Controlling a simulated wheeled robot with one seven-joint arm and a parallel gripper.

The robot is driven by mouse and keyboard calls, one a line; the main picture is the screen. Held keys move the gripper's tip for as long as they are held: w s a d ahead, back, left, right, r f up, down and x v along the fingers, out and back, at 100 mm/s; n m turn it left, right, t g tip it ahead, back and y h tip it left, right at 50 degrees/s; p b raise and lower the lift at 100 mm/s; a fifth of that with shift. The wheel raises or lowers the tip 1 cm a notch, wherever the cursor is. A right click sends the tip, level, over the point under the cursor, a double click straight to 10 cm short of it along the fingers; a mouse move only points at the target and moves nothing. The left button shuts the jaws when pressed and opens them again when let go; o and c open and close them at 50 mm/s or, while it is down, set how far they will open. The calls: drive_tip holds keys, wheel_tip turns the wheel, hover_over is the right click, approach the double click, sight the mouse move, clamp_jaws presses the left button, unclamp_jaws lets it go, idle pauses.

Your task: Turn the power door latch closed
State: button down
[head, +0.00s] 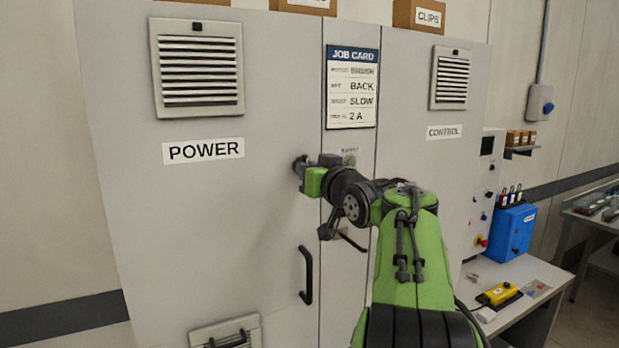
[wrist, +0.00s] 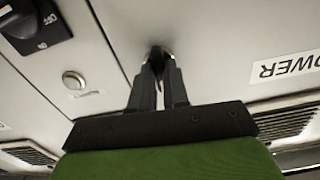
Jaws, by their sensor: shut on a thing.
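The power door is the large grey cabinet door (head: 200,230) with a white POWER label (head: 203,150). That label shows upside down and cut off in the wrist view (wrist: 288,67). The small dark power door latch (wrist: 160,50) sits near the door's seam edge. My gripper (head: 303,166) is at the latch, with its two fingers (wrist: 160,70) shut on it. The fingers hide most of the latch, so I cannot tell how it is turned. The door looks flush with the cabinet front.
A black door handle (head: 307,275) stands out below my gripper. A job card (head: 352,88) hangs on the middle panel. A black rotary switch (wrist: 35,25) and a round silver button or lock (wrist: 74,80) sit on the neighbouring panel. A bench (head: 515,290) stands at the right.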

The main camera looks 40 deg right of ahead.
drive_tip(key=shift+n, duration=0.5)
drive_tip(key=c, duration=1.1)
unclamp_jaws()
drive_tip(key=b+v, duration=0.1)
drive_tip(key=v, duration=1.4)
drive_tip(key=shift+s+a+b, duration=0.2)
drive_tip(key=shift+s+b, duration=0.15)
